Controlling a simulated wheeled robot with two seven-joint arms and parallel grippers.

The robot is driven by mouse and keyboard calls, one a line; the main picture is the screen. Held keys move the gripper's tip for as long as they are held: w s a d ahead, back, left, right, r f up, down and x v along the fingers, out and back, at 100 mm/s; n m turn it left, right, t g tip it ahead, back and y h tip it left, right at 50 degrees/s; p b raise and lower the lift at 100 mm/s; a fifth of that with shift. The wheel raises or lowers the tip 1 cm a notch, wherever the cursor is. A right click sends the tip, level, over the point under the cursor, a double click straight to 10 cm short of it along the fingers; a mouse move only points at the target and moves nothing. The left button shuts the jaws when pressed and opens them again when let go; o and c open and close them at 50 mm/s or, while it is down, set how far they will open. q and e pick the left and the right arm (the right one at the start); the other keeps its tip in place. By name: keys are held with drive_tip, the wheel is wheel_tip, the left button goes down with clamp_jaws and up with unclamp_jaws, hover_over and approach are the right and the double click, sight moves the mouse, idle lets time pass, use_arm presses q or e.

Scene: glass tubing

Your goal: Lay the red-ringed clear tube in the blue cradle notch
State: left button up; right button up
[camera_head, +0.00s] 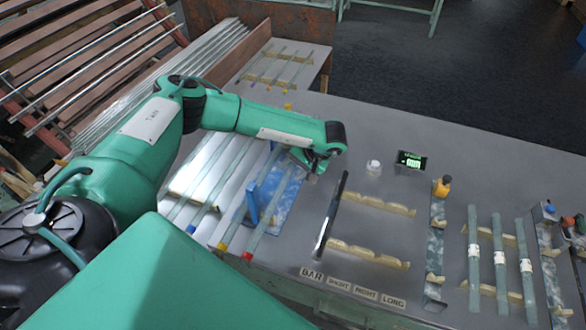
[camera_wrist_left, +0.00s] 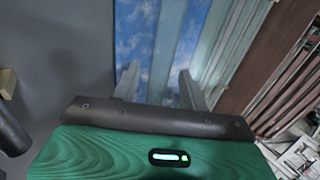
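The red-ringed clear tube (camera_head: 261,226) lies slanting at the left of the bench, its red end toward the front edge. It passes by a blue upright piece (camera_head: 253,204) and a blue marbled plate (camera_head: 284,205); I cannot tell which notch it rests in. My left gripper (camera_head: 316,163) is above the far end of that plate. In the left wrist view, its two fingers (camera_wrist_left: 158,88) are apart over the blue marbled plate (camera_wrist_left: 131,38). A pale strip, likely a tube (camera_wrist_left: 164,48), runs between them, with no clear contact. My right gripper is not seen.
Yellow-ended (camera_head: 226,237) and blue-ended (camera_head: 193,222) tubes lie to the left. A dark upright panel (camera_head: 330,216) stands right of the plate, beside pale notched rests (camera_head: 378,204). Several white-banded tubes (camera_head: 500,255) lie at right. The bench between is mostly clear.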

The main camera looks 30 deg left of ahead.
use_arm(q)
drive_tip(key=shift+r+p, duration=0.45)
drive_tip(key=shift+r, duration=0.15)
drive_tip(key=b+v, duration=0.3)
drive_tip(key=v, duration=0.9)
drive_tip(key=shift+b, duration=0.35)
drive_tip(key=shift+f, duration=0.15)
drive_tip(key=shift+s, duration=0.1)
